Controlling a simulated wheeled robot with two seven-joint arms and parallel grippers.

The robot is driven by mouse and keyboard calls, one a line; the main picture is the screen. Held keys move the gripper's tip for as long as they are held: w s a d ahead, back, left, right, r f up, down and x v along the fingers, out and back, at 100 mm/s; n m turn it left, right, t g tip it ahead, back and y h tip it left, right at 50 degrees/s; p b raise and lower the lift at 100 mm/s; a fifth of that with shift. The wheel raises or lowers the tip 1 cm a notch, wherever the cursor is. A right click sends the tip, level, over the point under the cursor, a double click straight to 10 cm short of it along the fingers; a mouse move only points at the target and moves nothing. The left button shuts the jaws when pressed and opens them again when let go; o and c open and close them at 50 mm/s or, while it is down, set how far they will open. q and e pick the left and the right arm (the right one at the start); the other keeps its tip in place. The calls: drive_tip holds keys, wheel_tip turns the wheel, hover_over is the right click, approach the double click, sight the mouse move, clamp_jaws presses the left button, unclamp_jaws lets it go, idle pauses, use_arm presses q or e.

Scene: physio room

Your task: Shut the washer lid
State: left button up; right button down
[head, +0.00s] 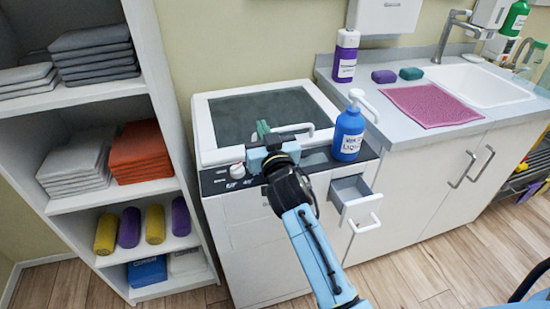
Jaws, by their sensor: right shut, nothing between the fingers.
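The white top-loading washer (245,235) stands between the shelf and the sink counter. Its lid (215,125) has a white frame and a dark glass panel, and lies down over the top, flat or nearly so; I cannot tell whether its front edge is fully seated. A white bar handle (303,127) is at the lid's front. My right gripper (262,129) is shut and empty over the lid's front edge, just left of the handle; I cannot tell whether it touches the lid. It hides part of the front edge and control panel. My left gripper is out of view.
A blue pump bottle (348,136) stands at the washer's front right corner, close to my right gripper. A small drawer (358,208) is pulled out below it. Shelves with towels (150,148) are on the left. The sink counter (400,134) is on the right.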

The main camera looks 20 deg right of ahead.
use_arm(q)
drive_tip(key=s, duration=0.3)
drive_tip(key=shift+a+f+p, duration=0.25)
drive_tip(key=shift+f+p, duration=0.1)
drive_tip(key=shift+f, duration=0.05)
use_arm(e)
drive_tip(key=s+a+f, duration=0.1)
drive_tip(key=s+f, duration=0.1)
drive_tip(key=s, duration=0.7)
drive_tip(key=shift+s+f, duration=0.2)
drive_tip(key=shift+f, duration=0.1)
